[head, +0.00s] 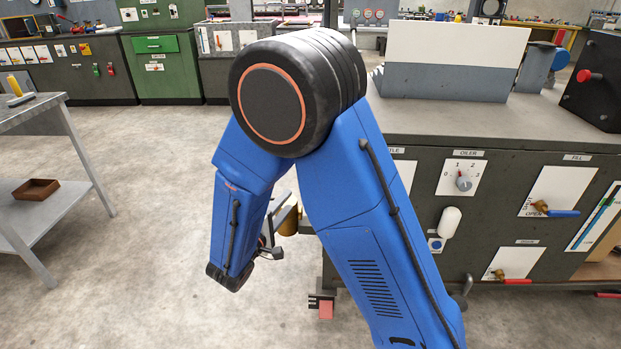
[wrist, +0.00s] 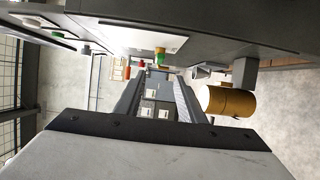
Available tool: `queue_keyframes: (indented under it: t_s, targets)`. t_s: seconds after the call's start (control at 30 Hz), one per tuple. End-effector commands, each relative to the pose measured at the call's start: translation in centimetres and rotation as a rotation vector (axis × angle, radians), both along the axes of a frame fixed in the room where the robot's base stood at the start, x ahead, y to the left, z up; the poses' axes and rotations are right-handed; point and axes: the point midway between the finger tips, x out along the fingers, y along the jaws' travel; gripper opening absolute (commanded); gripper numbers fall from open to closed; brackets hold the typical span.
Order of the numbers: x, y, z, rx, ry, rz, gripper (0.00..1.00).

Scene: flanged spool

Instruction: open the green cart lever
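My gripper (head: 272,240) hangs low beside the left end of the dark machine cabinet, partly hidden by my blue arm. In the wrist view my gripper (wrist: 160,82) has its two fingers apart, with nothing seen between them. A small green and yellow piece (wrist: 160,55) sticks out from a white plate in the wrist view, ahead of the fingers and apart from them. It may be the green lever, but it is too small to tell. I cannot make out a green cart lever in the head view. A brown-yellow cylinder (wrist: 228,101) is right of the fingers.
The dark cabinet (head: 480,230) at right carries a dial (head: 464,183), a blue-handled valve (head: 562,213) and a red-handled valve (head: 516,281). A grey table (head: 60,110) stands at left with a brown tray (head: 36,190) on its shelf. The floor between is clear.

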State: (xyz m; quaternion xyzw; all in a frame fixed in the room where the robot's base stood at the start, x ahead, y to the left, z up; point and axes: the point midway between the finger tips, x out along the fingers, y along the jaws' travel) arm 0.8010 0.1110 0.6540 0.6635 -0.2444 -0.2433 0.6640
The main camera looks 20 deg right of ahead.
Motion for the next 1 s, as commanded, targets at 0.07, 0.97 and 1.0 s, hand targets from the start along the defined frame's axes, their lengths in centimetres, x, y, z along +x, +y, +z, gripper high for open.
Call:
queue_keyframes:
  t_s: [0.07, 0.97, 1.0]
  targets:
    - [0.4, -0.4, 0.0, 0.001, -0.001, -0.003, 0.36]
    - [10.4, -9.1, 0.0, 0.001, 0.001, -0.006, 0.36]
    - [10.8, -9.5, 0.0, 0.001, 0.002, -0.006, 0.36]
